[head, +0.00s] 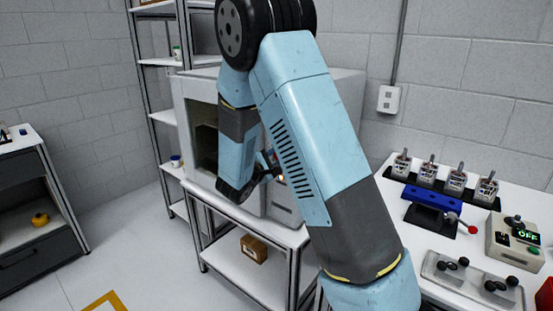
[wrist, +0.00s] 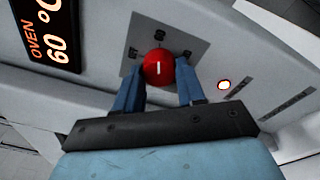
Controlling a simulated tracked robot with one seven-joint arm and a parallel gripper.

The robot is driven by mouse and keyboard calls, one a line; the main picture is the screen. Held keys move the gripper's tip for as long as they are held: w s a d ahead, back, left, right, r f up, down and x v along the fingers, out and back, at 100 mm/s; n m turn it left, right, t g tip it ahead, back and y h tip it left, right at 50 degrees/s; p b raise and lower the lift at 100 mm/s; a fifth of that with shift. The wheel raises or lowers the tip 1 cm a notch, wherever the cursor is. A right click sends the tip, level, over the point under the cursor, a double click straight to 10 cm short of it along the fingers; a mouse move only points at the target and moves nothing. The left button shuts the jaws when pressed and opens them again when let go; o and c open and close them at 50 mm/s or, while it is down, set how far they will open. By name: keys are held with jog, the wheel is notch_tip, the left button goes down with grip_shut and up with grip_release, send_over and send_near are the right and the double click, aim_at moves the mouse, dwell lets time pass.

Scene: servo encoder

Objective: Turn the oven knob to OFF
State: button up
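The oven knob (wrist: 158,68) is a red round knob with a short white mark, upright in the wrist view. It sits on a grey square plate (wrist: 166,40) with small dark symbols around it. My gripper (wrist: 158,66) has its two blue fingers on either side of the knob. A narrow gap seems to show between each finger and the knob, so it looks open around it. In the head view the oven (head: 199,100) is a pale box on a metal-framed table. My arm hides most of its front and the knob there.
An orange display (wrist: 48,30) reads OVEN 60 °C beside the knob. A shelf rack stands behind.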

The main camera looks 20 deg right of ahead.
jog(key=c, duration=0.5)
jog(key=shift+d, duration=0.1)
jog(key=shift+n, duration=0.5)
jog(key=shift+a+r+n+g, duration=0.1)
jog(key=shift+n+g, duration=0.3)
jog(key=shift+n, duration=2.65)
jog(key=shift+a+r+n+g, duration=0.1)
jog(key=shift+n+g, duration=0.3)
jog(key=shift+n, duration=2.65)
jog(key=shift+w, duration=0.1)
